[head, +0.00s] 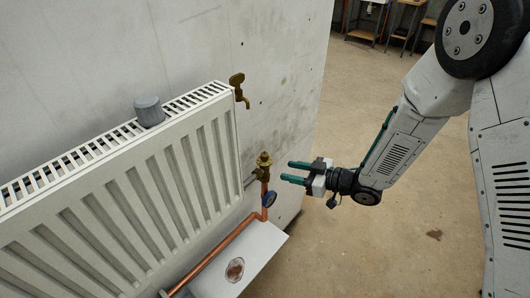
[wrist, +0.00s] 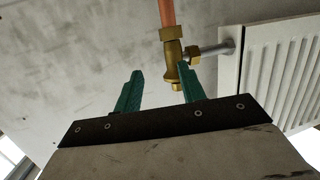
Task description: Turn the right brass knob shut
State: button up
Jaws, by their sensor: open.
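The brass valve with its knob (head: 264,160) stands at the right end of the white radiator (head: 120,200), on top of a copper pipe. In the wrist view the brass valve body (wrist: 173,62) shows beyond the fingers, partly behind the right fingertip. My gripper (head: 287,170) is open and empty, with two green fingers pointing left towards the valve. A gap shows between the fingertips and the brass. In the wrist view my gripper (wrist: 161,71) has the valve off to the right of the middle of its opening.
A brass tap (head: 238,88) sticks out of the wall above. A grey cap (head: 149,111) stands on the radiator.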

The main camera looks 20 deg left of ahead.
aim_at(268, 157)
jog(key=a+r+y, duration=0.1)
jog(key=a, duration=0.2)
jog(key=a+r, duration=0.2)
jog(key=a+r+g+y, duration=0.1)
jog(key=a, duration=0.2)
jog(key=shift+s+a+r+n+y, duration=0.3)
jog(key=shift+s+a+r+n, duration=0.05)
jog(key=shift+n, duration=0.05)
grip_shut()
jog(key=shift+d, duration=0.15)
jog(key=shift+s, duration=0.1)
